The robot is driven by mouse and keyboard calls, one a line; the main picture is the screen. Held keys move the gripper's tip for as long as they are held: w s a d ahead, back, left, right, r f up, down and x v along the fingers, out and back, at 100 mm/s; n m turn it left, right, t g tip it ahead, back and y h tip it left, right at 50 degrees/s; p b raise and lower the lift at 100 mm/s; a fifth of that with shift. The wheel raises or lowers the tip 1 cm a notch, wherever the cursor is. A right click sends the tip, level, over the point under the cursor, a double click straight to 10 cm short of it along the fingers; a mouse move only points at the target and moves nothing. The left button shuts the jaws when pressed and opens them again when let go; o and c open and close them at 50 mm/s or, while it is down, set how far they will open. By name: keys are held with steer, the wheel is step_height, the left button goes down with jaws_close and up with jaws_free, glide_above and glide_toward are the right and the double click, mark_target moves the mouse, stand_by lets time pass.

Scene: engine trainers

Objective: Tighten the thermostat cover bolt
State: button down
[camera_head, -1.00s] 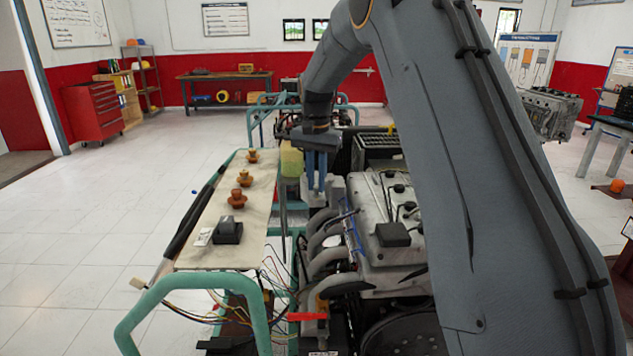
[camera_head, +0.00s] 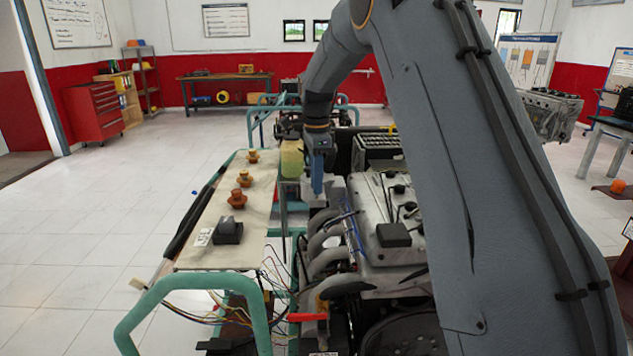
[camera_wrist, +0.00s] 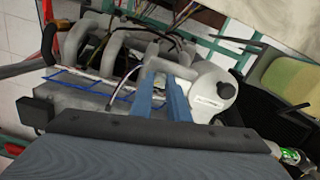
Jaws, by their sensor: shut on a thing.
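My gripper (camera_head: 317,192) points straight down at the far end of the engine (camera_head: 385,205). Its blue fingers also show in the wrist view (camera_wrist: 160,86). They reach down to a grey metal housing (camera_wrist: 165,64), apparently the thermostat cover, beside a round white reservoir (camera_wrist: 214,92) with a cap. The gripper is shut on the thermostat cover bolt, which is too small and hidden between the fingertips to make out.
Curved intake pipes (camera_head: 327,240) and blue wires run close to the fingers. A panel with orange knobs (camera_head: 222,262) stands left of the engine. A yellow-green container (camera_head: 292,158) is just left of my gripper. Teal frame rails (camera_head: 160,295) surround the stand.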

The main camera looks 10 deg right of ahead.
steer(key=m, duration=0.4)
steer(key=shift+w+d+r, duration=0.1)
steer(key=shift+r, duration=0.05)
steer(key=shift+m, duration=1.9)
steer(key=c, duration=1.7)
jaws_free()
